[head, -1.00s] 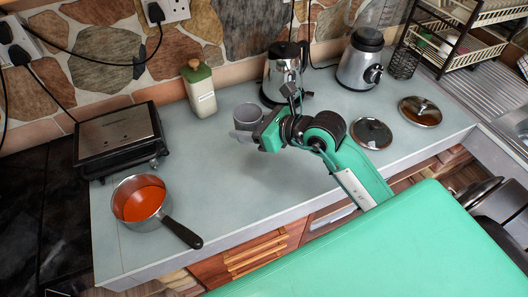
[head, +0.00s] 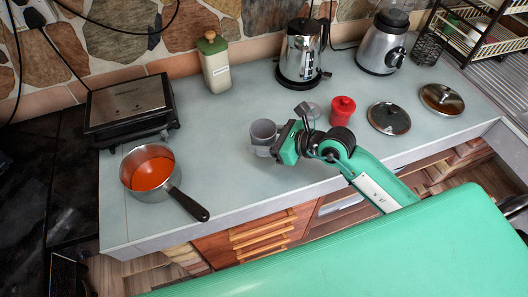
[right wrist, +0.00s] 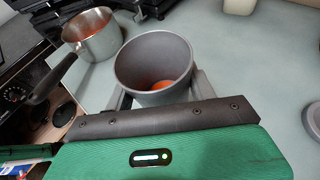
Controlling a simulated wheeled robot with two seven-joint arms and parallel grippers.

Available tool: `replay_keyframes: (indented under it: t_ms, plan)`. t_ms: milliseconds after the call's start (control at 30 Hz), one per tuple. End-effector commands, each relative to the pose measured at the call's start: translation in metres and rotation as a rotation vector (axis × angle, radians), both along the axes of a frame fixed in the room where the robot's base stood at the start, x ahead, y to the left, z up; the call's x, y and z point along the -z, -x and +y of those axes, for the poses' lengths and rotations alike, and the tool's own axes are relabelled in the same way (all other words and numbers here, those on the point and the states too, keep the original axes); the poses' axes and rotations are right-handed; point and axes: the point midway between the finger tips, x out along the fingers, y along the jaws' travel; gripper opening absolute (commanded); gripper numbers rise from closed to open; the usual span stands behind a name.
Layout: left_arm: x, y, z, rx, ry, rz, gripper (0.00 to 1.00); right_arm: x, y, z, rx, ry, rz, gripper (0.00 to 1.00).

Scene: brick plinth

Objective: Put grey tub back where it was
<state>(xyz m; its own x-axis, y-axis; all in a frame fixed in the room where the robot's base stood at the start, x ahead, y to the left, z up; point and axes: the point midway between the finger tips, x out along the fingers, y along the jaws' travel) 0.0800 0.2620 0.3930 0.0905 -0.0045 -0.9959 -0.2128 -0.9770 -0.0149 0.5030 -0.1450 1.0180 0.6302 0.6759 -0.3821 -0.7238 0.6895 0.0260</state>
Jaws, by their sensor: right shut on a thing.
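The grey tub (head: 263,131) is an open round cup above the middle of the counter, roughly upright. My right gripper (head: 263,150) is shut on its side, reaching in from the right. In the right wrist view the tub (right wrist: 130,72) sits between the fingers (right wrist: 160,98), its mouth towards the camera. Something orange-red shows inside it. I cannot tell whether its base touches the counter. My left gripper is not in view.
A pan of orange-red liquid (head: 152,173) stands left, its handle towards the front edge. Kettle (head: 302,50), green-lidded canister (head: 215,65) and two lids (head: 389,118) stand around. The counter (head: 225,125) left of the tub is clear.

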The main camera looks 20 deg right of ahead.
Motion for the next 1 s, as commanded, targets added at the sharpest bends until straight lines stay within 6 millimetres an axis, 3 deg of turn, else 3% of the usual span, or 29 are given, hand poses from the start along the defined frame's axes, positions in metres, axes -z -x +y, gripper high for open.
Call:
replay_keyframes:
  t_ms: [100, 267, 533, 967, 1000]
  plan:
    - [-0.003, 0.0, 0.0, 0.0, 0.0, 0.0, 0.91, 0.021, 0.0, 0.0, 0.001, 0.0, 0.003, 0.23]
    - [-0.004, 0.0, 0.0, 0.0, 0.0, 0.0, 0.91, 0.033, -0.001, 0.0, 0.001, 0.0, 0.0, 0.23]
    - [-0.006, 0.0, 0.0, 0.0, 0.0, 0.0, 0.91, 0.07, 0.0, 0.0, 0.0, 0.0, 0.0, 0.23]
    - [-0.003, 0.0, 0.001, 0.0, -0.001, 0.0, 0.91, 0.078, 0.0, 0.0, 0.001, 0.0, -0.001, 0.23]
    - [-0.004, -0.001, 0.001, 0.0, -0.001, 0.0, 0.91, 0.078, 0.0, 0.0, 0.001, 0.0, -0.001, 0.6]
